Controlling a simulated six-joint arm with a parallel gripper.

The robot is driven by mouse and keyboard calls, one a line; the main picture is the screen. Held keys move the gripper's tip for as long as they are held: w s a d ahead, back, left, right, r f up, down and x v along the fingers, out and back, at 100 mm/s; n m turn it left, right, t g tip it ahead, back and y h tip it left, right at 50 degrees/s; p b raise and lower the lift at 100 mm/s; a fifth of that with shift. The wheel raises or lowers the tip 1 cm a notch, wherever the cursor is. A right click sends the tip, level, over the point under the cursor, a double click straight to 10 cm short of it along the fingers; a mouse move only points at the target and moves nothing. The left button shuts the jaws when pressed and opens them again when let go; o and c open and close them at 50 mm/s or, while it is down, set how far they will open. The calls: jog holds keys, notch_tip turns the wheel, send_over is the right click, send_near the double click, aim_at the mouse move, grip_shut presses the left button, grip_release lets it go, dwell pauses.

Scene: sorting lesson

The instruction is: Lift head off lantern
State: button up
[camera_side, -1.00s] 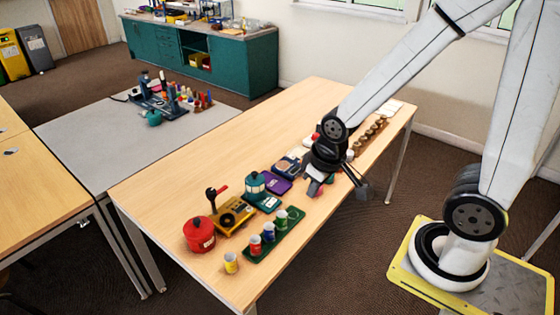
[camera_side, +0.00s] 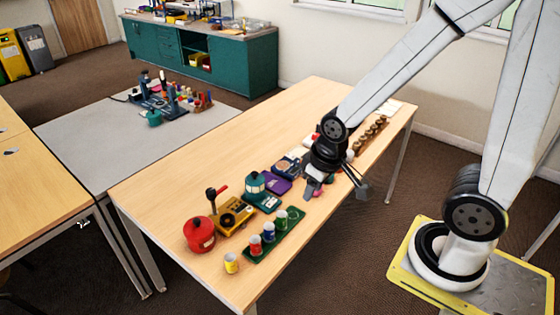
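The lantern (camera_side: 256,187) is a small teal and white thing with a teal head on top. It stands on a dark teal base near the middle of the wooden table's near half. Its head looks seated on it. My gripper (camera_side: 337,192) is to the right of the lantern, apart from it, over the table's right edge. Its two fingers are spread wide, and I see nothing held between them. Small pinkish things near the fingers are partly hidden by my gripper.
A red pot (camera_side: 199,236) and a yellow device (camera_side: 233,214) with a red-handled lever stand left of the lantern. A green tray (camera_side: 283,239) with small cups lies in front. A purple item (camera_side: 277,186) sits just behind. The table's (camera_side: 165,196) left side is clear.

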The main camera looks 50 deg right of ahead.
jog(key=shift+o, duration=1.3)
jog(key=n+y, duration=0.2)
jog(key=n, duration=0.7)
send_over(262, 178)
notch_tip(262, 178, down, 12)
jog(key=shift+s+d+r, duration=0.2)
jog(key=shift+d, duration=0.1)
jog(key=shift+f, duration=0.1)
jog(key=shift+x, duration=1.2)
